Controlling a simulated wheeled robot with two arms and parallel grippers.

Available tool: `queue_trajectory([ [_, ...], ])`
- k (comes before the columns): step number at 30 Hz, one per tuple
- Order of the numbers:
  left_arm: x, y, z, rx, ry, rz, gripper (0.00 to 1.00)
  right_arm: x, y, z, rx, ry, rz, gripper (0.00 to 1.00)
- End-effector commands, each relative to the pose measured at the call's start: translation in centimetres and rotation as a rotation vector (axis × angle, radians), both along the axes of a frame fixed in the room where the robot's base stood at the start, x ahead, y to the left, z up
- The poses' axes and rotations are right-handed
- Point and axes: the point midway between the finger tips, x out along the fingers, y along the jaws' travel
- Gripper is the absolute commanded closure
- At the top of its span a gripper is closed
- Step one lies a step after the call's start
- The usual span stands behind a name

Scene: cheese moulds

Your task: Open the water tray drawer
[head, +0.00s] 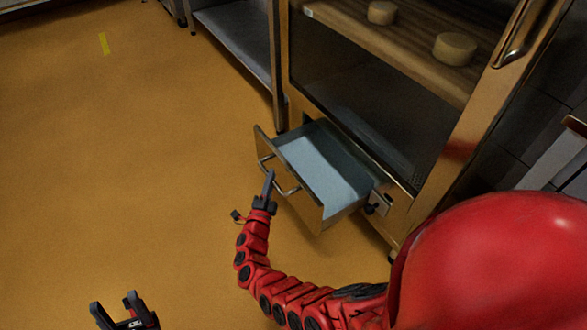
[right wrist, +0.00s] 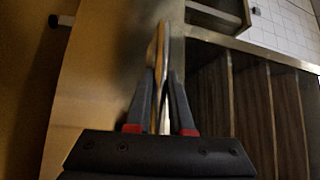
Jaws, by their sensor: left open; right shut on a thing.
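The water tray drawer (head: 309,207) stands pulled out from the bottom of the metal cabinet, with its pale blue-grey inside showing from above. A bar handle (head: 288,191) is on its front. My right gripper (head: 269,176) is at this handle and is shut on it. In the right wrist view, the two fingers (right wrist: 160,75) close around a narrow bar that runs away from the camera. My left gripper (head: 113,301) is at the bottom left of the head view, open and empty, above the floor and well apart from the drawer.
The cabinet's upper part holds a wooden shelf (head: 410,45) with round cheeses (head: 455,49) on it. The cabinet door (head: 490,100) with a vertical handle (head: 518,32) is at the right. A metal table (head: 235,40) stands beside the cabinet.

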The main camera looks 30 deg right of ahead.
Motion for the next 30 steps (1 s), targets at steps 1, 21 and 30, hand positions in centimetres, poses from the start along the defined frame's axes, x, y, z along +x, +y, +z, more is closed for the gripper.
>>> queue_trajectory([
  [1, 0.0, -0.1, -0.6, 0.006, 0.000, -0.003, 0.50, -0.1, 1.5, -0.5, 0.004, 0.001, 0.004, 1.00],
  [21, 0.3, -0.7, -1.6, 0.041, 0.006, -0.019, 0.50, -0.6, 7.3, -0.1, 0.001, 0.001, 0.001, 1.00],
  [30, 0.3, -0.7, -1.6, 0.041, 0.006, -0.018, 0.50, -0.6, 7.3, -0.1, 0.001, 0.001, 0.001, 0.53],
])
